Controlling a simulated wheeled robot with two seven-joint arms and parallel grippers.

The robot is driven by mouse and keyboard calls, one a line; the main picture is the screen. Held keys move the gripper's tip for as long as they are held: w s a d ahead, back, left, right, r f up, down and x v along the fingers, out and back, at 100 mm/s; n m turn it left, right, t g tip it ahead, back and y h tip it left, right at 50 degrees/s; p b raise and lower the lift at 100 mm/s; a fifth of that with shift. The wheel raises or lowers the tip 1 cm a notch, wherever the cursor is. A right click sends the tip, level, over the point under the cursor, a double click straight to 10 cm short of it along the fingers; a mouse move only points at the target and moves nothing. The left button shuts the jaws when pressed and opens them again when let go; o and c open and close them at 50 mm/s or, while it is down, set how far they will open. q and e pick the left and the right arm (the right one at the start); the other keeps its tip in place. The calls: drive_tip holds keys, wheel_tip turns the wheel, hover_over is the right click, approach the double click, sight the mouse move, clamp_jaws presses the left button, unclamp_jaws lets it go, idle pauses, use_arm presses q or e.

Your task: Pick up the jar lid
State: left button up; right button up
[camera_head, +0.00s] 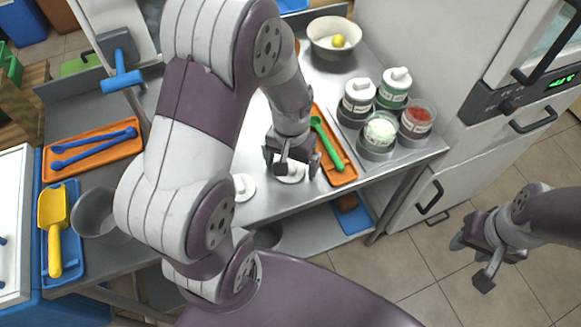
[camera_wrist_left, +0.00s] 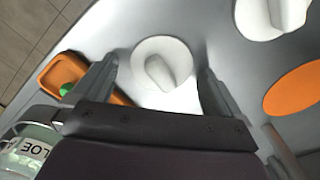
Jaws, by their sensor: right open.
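A round white jar lid with a raised grip (camera_wrist_left: 162,65) lies on the metal counter, between the spread fingers of my left gripper (camera_wrist_left: 158,88) in the left wrist view. In the head view this lid (camera_head: 291,175) is partly hidden under my left gripper (camera_head: 292,168), which is open just above it. I cannot tell whether the fingers touch it. A second white lid (camera_head: 243,187) lies to the left; it also shows at the top right of the wrist view (camera_wrist_left: 262,22). My right gripper (camera_head: 478,262) is open and empty over the floor at the right.
An orange tray (camera_head: 345,175) with a green spoon (camera_head: 327,140) lies close right of my left gripper. Several jars stand beyond it, including an open one with pale contents (camera_head: 380,132) and one with red contents (camera_head: 418,114). A bowl (camera_head: 325,45) stands behind.

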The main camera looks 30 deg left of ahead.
use_arm(q)
drive_tip(key=c, duration=1)
